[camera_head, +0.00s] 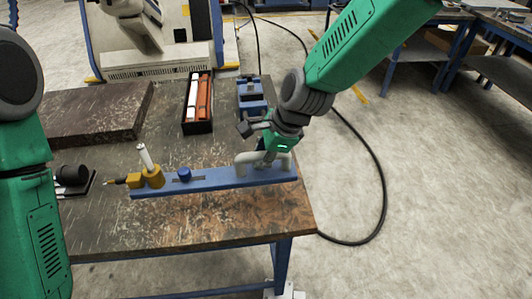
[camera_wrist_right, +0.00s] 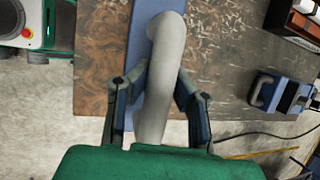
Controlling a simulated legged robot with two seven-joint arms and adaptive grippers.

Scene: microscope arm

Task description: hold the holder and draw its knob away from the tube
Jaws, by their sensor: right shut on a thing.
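The holder is a long blue bar (camera_head: 215,180) lying on the table near its front edge, with a grey handle (camera_head: 246,158) on its right end. At its left end a yellow block (camera_head: 152,177) carries an upright, slightly tilted white tube (camera_head: 145,156). A knob with a dark grip (camera_head: 120,181) sticks out to the left of this block. My right gripper (camera_head: 267,153) is shut on the grey handle. In the right wrist view the handle (camera_wrist_right: 160,60) runs between its two fingers (camera_wrist_right: 160,88). My left arm shows at the left edge; its gripper is out of view.
A blue knob (camera_head: 185,174) sits on the bar. A black box with red and white items (camera_head: 198,103) and a blue device (camera_head: 251,96) stand behind. A dark slab (camera_head: 95,112) lies at the back left, and a black cylinder (camera_head: 72,175) left of the holder.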

